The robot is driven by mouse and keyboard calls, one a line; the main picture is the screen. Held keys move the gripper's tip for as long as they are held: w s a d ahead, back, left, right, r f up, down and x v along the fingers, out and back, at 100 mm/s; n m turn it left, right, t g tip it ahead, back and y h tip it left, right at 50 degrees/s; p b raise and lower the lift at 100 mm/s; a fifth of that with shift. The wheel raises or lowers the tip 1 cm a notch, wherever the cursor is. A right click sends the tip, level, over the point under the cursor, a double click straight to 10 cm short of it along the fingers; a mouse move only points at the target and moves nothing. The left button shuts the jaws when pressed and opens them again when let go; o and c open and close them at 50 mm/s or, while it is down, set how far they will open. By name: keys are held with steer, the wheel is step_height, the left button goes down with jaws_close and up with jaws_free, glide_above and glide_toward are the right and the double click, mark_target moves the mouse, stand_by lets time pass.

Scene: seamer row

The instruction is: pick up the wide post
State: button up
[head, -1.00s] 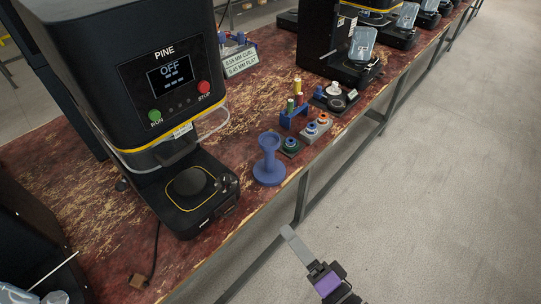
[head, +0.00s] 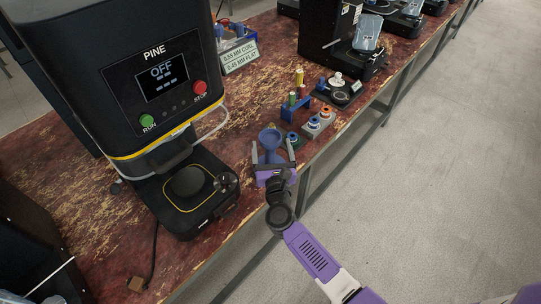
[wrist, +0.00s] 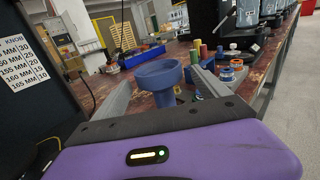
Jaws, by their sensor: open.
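The wide post (head: 269,139) is a blue spool-like piece with a flared top, standing upright on the worn red bench (head: 235,130). In the wrist view its dished top and stem (wrist: 160,78) show ahead, between my two fingers. My gripper (head: 273,152) is open, with one finger on each side of the post in the head view. I cannot tell whether either finger touches it. The post's base is hidden behind my gripper's purple body.
A black seamer (head: 160,85) marked PINE, its screen reading OFF, stands left of the post. A blue rack with colored pegs (head: 296,106) and a grey block of small spools (head: 319,122) sit just beyond. The floor to the right is clear.

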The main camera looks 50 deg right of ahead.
mark_target(269, 134)
steer(key=x, duration=0.6)
steer(key=shift+a+f, duration=0.1)
steer(key=shift+f, duration=0.2)
jaws_close()
